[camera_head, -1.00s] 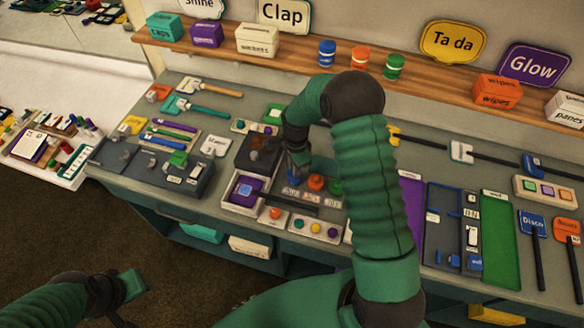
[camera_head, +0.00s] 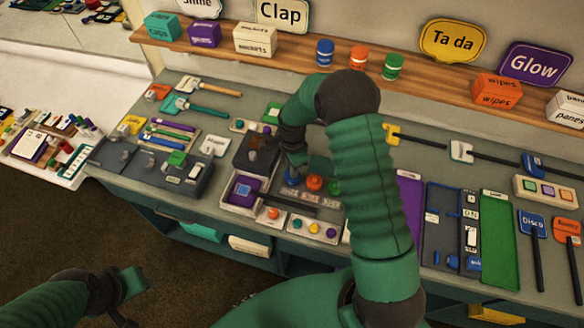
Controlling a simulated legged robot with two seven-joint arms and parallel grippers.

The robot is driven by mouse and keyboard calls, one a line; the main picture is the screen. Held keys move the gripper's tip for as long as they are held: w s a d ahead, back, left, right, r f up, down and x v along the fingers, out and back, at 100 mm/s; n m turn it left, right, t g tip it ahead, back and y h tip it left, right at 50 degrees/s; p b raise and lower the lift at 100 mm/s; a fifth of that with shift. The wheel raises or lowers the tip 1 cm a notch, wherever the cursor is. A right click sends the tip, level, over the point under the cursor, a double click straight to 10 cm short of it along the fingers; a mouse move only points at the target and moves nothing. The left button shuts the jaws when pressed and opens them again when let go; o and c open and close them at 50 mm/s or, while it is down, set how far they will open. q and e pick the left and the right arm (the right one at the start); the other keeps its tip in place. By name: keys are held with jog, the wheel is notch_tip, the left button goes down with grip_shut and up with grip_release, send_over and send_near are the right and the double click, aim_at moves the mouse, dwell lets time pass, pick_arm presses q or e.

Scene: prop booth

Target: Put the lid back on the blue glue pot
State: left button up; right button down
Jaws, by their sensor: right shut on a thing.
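A blue round piece (camera_head: 291,179) sits at the left end of a short row on the bench, beside an orange one (camera_head: 315,182) and a green one (camera_head: 335,187). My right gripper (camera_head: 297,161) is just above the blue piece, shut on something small. My forearm and wrist hide much of the grip. I cannot tell where the lid ends and the blue pot begins, or whether the lid is seated. My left gripper (camera_head: 128,298) is at the lower left, away from the bench, with its fingers apart and empty.
A dark box (camera_head: 258,150) and a purple-centred tray (camera_head: 243,190) stand just left of the row. Button blocks (camera_head: 313,228) lie in front. A wooden shelf (camera_head: 290,50) with blue, orange and green cans runs behind. Signs and panels fill the bench's right side.

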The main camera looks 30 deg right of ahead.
jog(key=shift+d, duration=0.1)
jog(key=shift+a, duration=0.25)
jog(key=shift+d+f, duration=0.1)
jog(key=shift+d, duration=0.4)
pick_arm(q)
jog(key=shift+a+f, duration=0.15)
jog(key=shift+a, duration=0.1)
pick_arm(e)
jog(key=shift+a+f, duration=0.1)
jog(key=shift+a, duration=0.1)
pick_arm(q)
jog(key=shift+d, duration=0.1)
pick_arm(e)
jog(key=shift+d, duration=0.2)
dwell(0.3)
